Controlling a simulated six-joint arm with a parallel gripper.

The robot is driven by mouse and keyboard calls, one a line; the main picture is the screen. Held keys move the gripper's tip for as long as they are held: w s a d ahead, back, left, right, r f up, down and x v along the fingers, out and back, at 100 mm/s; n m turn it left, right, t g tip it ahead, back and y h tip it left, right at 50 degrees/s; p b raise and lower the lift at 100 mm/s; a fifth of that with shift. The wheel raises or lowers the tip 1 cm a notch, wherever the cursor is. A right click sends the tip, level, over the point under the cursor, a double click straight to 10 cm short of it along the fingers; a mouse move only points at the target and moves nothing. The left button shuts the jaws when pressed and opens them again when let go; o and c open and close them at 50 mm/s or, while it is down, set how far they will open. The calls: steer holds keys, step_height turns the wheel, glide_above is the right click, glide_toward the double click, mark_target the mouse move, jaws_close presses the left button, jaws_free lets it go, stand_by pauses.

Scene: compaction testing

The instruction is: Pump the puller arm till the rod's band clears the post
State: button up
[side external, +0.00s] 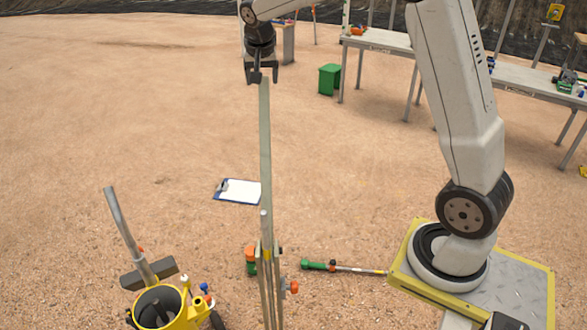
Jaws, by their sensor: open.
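A long grey-green bar, which looks like the puller arm (265,150), stands nearly upright in the middle of the side external view. My gripper (264,78) is at its top end, pointing down, with its fingers apart on either side of the bar's tip. I cannot tell whether they touch it. A thinner grey rod (263,225) with a rounded top stands in front of the bar's lower part. A small yellow band (267,254) shows near the top of the upright post (268,290). The post's foot is cut off by the frame's lower edge.
An orange knob (292,287) sticks out beside the post. A green-handled tool (340,268) lies on the ground to the right. A clipboard (239,191) lies behind. A yellow bucket (165,308) with tools stands at lower left. Tables (400,42) stand far back. Open dirt lies left.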

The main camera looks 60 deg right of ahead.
mark_target(264, 86)
steer(key=shift+w+d+r+m, duration=0.4)
steer(key=shift+d+r, duration=0.15)
steer(key=shift+d, duration=0.15)
steer(key=shift+f, duration=0.1)
steer(key=shift+x, duration=3.85)
jaws_close()
